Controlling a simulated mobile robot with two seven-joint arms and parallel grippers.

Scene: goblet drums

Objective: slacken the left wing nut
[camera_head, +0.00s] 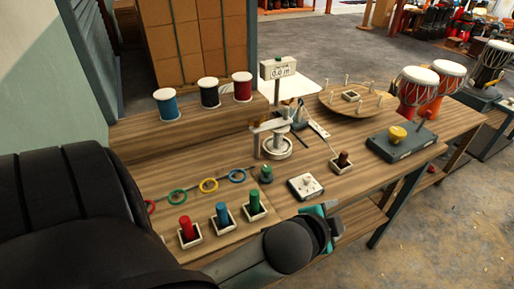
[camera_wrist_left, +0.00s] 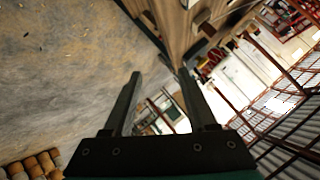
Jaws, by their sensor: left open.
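My left gripper (camera_wrist_left: 162,74) is open, with its two dark fingers apart and nothing between them. In the head view its teal and dark wrist part (camera_head: 322,224) is over the table's front edge, right of the green peg; the fingertips are not clear there. I cannot make out a wing nut for certain. A yellow knob (camera_head: 397,133) sits on a dark grey box (camera_head: 405,143) at the right, and a small white fitting (camera_head: 307,180) stands on a white plate (camera_head: 305,188) behind my gripper. My right gripper is not in view.
The wooden table (camera_head: 330,160) holds red (camera_head: 186,227), blue (camera_head: 222,211) and green (camera_head: 254,199) pegs in trays. A stand with a display (camera_head: 278,69), a round wooden disc (camera_head: 358,105), spools (camera_head: 209,94) and drums (camera_head: 417,88) stand behind. Floor (camera_head: 450,220) is open at the right.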

